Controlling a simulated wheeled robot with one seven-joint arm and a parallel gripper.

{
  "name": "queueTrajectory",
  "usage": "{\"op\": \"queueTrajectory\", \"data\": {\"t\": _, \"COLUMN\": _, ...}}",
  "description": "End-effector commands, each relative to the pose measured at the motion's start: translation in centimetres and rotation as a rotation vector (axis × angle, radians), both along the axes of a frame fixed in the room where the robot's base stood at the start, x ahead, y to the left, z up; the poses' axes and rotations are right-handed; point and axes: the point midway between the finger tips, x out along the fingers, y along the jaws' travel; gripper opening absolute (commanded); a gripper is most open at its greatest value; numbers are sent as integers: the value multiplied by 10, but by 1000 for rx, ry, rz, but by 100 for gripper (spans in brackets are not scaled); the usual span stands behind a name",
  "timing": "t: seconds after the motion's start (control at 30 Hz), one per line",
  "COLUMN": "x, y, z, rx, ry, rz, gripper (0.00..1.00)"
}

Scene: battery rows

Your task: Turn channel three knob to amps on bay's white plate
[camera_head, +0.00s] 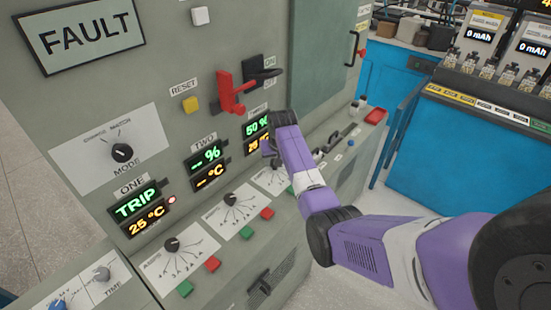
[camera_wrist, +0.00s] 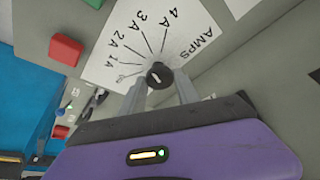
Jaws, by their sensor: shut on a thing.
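The channel three knob (camera_wrist: 157,69) is small, round and black, on a white plate (camera_wrist: 118,62) with a fan of lines. The plate reads 1A, 2A, 3A, 4A and AMPS, upside down in the wrist view. My gripper (camera_wrist: 162,84) is shut on the knob, with a grey finger on either side. A pale mark shows on the knob, but I cannot tell which label it points to. In the head view this plate (camera_head: 267,180) is partly visible, while my purple arm hides its knob. The channel three display (camera_head: 256,128) above reads 50 %.
The plates of channel one (camera_head: 180,262) and channel two (camera_head: 230,215) lie to the left, with green and red buttons beside them. A red lever (camera_head: 232,92) stands out above. A red button (camera_wrist: 66,50) is near the plate. A blue cabinet (camera_head: 460,150) stands at right.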

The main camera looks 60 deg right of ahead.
Motion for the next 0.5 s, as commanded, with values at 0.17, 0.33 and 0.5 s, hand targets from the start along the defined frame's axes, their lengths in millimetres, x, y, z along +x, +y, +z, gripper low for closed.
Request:
{"op": "queueTrajectory", "data": {"t": 0.17, "x": 2, "y": 0, "z": 2, "rx": -2, "ry": -2, "rz": -80, "gripper": 0}}
{"op": "queueTrajectory", "data": {"t": 0.33, "x": 1, "y": 0, "z": 1, "rx": -2, "ry": -2, "rz": -124, "gripper": 0}}
{"op": "queueTrajectory", "data": {"t": 0.5, "x": 1, "y": 0, "z": 1, "rx": -2, "ry": -1, "rz": -141, "gripper": 0}}
